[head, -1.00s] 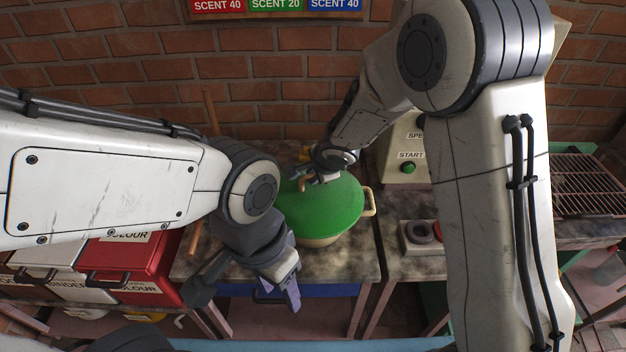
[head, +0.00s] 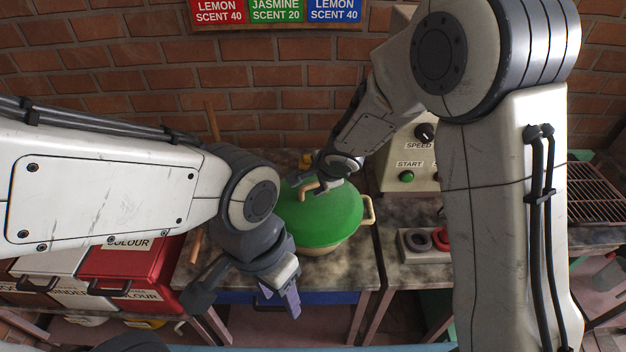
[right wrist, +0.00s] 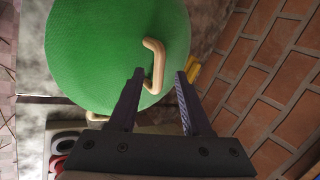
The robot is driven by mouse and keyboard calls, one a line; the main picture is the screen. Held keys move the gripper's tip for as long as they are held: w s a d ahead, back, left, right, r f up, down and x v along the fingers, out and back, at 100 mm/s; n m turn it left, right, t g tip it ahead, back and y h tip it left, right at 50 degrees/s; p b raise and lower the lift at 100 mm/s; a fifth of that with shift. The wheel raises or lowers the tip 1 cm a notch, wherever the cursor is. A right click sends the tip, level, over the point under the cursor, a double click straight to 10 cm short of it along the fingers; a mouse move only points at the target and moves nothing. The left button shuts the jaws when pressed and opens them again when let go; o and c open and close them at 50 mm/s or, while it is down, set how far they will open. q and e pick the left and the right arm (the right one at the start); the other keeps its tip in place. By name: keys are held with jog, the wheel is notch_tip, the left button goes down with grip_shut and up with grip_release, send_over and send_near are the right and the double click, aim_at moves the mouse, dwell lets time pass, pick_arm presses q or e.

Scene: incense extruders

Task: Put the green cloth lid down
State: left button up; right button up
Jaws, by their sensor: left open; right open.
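The green cloth lid (head: 322,215) sits over a cream pot (head: 328,248) with side handles on the stone-topped table. In the right wrist view the lid (right wrist: 105,45) shows its bent tan handle (right wrist: 153,66). My right gripper (head: 304,184) is at the lid's handle from behind; in the right wrist view its open fingers (right wrist: 160,75) stand with the handle close to or between their tips. I cannot tell whether they touch it. My left gripper (head: 279,304) is open and empty, pointing down in front of the table, left of the pot.
A machine with a green START button (head: 406,176) stands right of the pot. A red bin (head: 130,268) is at left, a grill rack (head: 597,190) at far right. A brick wall closes the back.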

jog(key=p+v, duration=0.4)
jog(key=v, duration=0.5)
jog(key=s+d+r+n+g, duration=0.1)
jog(key=s+r+n+g, duration=0.1)
jog(key=s+n, duration=0.8)
jog(key=s+r+n+g+h, duration=0.1)
jog(key=s+r+n+g, duration=0.2)
jog(key=s+n, duration=0.8)
jog(key=s+g, duration=0.1)
jog(key=s, duration=0.5)
jog(key=shift+d+r+h, duration=0.3)
jog(key=shift+d, duration=0.1)
notch_tip(320, 180, down, 2)
jog(key=shift+f+b, duration=0.15)
jog(key=shift+b, duration=0.75)
